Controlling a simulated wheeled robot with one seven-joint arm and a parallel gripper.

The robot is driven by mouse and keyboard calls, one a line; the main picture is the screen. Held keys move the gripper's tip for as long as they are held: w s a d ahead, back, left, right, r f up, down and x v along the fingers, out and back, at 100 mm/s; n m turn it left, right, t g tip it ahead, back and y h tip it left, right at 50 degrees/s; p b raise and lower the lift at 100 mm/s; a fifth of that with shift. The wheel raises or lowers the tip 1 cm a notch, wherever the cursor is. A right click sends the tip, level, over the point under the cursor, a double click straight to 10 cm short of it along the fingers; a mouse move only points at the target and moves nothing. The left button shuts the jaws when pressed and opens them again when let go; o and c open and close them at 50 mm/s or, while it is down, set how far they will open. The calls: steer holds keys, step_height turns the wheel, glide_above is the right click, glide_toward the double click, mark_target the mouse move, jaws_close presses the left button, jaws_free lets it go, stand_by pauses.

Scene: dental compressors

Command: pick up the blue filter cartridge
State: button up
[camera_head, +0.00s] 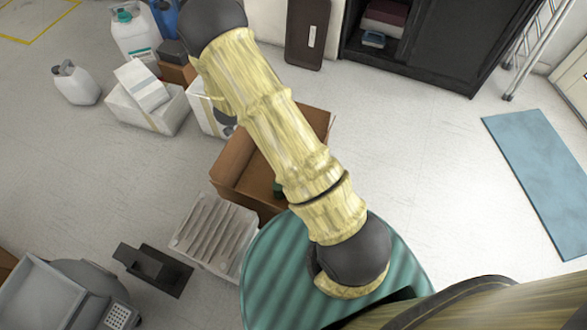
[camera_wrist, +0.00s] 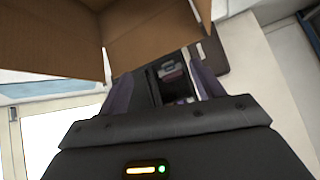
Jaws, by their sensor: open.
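My gripper (camera_wrist: 160,66) shows in the wrist view with its two purplish fingers apart and nothing clearly held between them. In the head view my arm covers the middle of the picture, and I cannot make out the gripper there. I cannot pick out a blue filter cartridge in either view. An open cardboard box (camera_head: 236,168) stands on the floor, partly hidden behind my arm. A small dark green thing shows inside it, too little to name. Cardboard box walls (camera_wrist: 150,40) also fill the top of the wrist view, beyond the fingers.
White boxes (camera_head: 150,112), jugs (camera_head: 76,84) and a slatted crate (camera_head: 213,232) crowd the left side. A black cabinet (camera_head: 430,45) stands at the back. A blue mat (camera_head: 540,170) lies right. Floor between cabinet and mat is clear.

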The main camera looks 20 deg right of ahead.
steer(key=s+d+f+m+g+h+b, duration=0.1)
steer(key=s+f+h+b, duration=0.1)
steer(key=f+b, duration=0.4)
steer(key=s+d+f+m+g+h+b, duration=0.2)
steer(key=f+b, duration=0.4)
steer(key=f, duration=1)
steer(key=shift+s+d+m+h, duration=0.15)
steer(key=shift+s+m+h, duration=0.15)
steer(key=shift+s+h, duration=0.45)
steer(key=shift+s, duration=0.15)
steer(key=shift+b+x, duration=0.5)
steer(key=shift+x, duration=0.25)
steer(key=shift+d+f, duration=0.15)
steer(key=shift+d, duration=0.2)
